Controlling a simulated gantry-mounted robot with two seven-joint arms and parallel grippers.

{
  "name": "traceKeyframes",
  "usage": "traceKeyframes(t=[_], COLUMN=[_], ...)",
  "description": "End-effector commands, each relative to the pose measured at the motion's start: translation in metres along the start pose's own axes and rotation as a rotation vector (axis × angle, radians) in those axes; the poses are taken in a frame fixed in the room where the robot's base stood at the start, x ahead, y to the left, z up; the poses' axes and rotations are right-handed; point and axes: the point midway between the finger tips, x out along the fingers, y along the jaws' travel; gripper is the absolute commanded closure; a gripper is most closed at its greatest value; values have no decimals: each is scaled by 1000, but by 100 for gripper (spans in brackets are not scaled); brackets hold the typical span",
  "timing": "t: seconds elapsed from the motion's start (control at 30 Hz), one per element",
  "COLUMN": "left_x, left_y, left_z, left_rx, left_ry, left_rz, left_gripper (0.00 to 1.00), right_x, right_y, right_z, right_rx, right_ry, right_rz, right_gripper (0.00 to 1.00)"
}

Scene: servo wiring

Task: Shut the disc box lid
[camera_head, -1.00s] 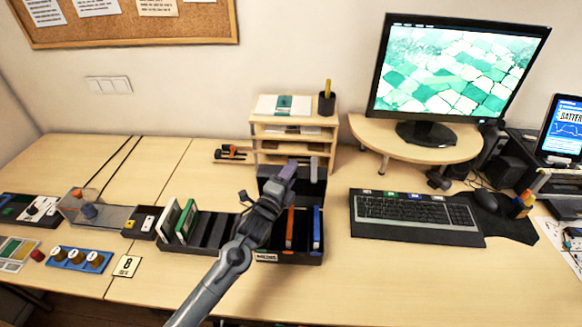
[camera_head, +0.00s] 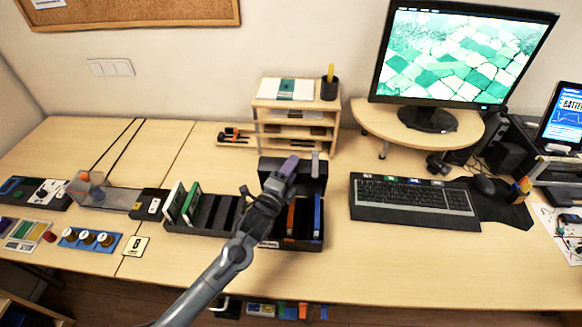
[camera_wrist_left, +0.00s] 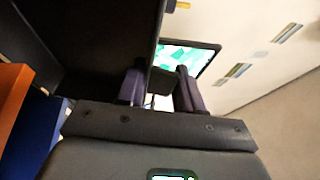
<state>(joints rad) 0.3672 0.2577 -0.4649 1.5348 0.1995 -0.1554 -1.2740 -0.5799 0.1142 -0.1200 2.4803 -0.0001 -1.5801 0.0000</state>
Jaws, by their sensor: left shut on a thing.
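The black disc box (camera_head: 300,245) stands on the desk, with an orange case (camera_head: 291,216) and a blue case (camera_head: 317,215) upright inside. Its lid (camera_head: 318,184) is open and stands up at the back of the box. My left gripper (camera_head: 289,166) is at the lid's upper part, its purple fingertips shut on the lid. In the left wrist view the dark lid (camera_wrist_left: 95,45) fills the upper left, beside the fingers (camera_wrist_left: 160,88). The arm hides part of the box's left side. My right gripper is not in view.
A black rack (camera_head: 208,214) with several upright cases adjoins the box on the left. A wooden shelf (camera_head: 297,104) stands behind the lid. A keyboard (camera_head: 415,200) lies to the right. The desk in front of the box is clear.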

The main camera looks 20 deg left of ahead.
Motion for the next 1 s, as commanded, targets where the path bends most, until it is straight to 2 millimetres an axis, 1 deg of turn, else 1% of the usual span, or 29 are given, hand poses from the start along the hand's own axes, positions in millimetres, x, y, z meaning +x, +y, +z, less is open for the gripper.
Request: traceKeyframes(t=[0.03, 0.87, 0.9, 1.0], left_x=[-2, -3, -3, -2], left_y=[8, 13, 13, 12], left_z=[-1, -2, -2, -2], left_rx=[-1, 1, 1, 1], left_ry=[2, 4, 4, 4], left_rz=[16, 26, 26, 24], left_gripper=[100, 100, 60, 46], right_x=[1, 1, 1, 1], right_y=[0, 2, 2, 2], right_z=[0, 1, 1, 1], right_rx=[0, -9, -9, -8], right_ry=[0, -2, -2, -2], right_rz=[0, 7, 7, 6], right_gripper=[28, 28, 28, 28])
